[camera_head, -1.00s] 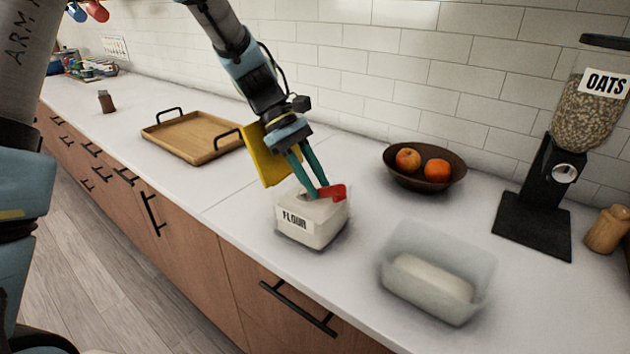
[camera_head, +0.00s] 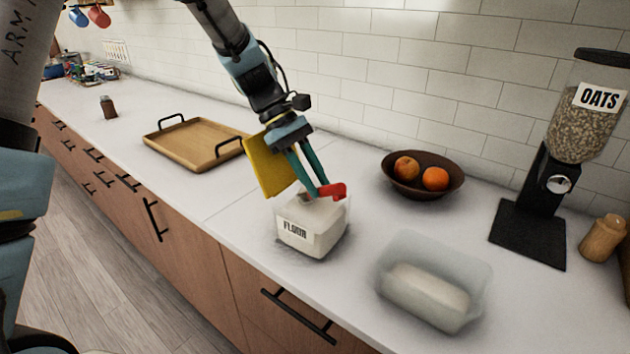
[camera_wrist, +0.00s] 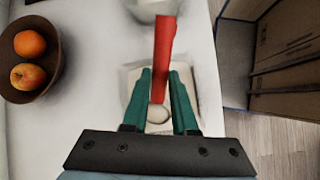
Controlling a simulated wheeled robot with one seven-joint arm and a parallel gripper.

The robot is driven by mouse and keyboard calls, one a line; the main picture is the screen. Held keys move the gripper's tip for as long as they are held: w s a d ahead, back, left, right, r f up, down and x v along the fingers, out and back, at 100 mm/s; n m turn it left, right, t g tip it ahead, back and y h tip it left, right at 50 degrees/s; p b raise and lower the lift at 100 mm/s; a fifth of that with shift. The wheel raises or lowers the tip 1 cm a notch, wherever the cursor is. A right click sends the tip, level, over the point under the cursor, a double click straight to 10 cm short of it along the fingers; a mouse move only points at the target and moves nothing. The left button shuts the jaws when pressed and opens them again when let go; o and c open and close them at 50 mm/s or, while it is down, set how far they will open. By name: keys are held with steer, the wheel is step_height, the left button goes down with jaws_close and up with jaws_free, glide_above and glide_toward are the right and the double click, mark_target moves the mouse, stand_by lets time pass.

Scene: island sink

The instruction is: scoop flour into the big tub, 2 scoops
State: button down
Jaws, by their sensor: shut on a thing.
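The flour box (camera_head: 318,240) is a white open-topped container labelled FLOUR, in the middle of the counter. My gripper (camera_head: 320,193) is over its opening, shut on a red scoop (camera_head: 333,190). In the wrist view the red scoop (camera_wrist: 165,55) sticks out from between my gripper's green fingers (camera_wrist: 161,85). The pale flour box (camera_wrist: 131,77) shows below them. I cannot tell how much flour the scoop holds. The big tub (camera_head: 462,262) is translucent, stands to the right of the flour box, and has whitish contents at its bottom.
A dark bowl (camera_head: 423,193) with an orange and an apple stands behind the tub. An oats dispenser (camera_head: 578,130) and a wooden jar (camera_head: 603,240) stand at the right. A wooden tray (camera_head: 190,143) lies left. The counter between flour box and tub is clear.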

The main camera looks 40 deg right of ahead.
steer(key=shift+r+p, duration=2.15)
steer(key=shift+r, duration=0.7)
steer(key=shift+f, duration=0.1)
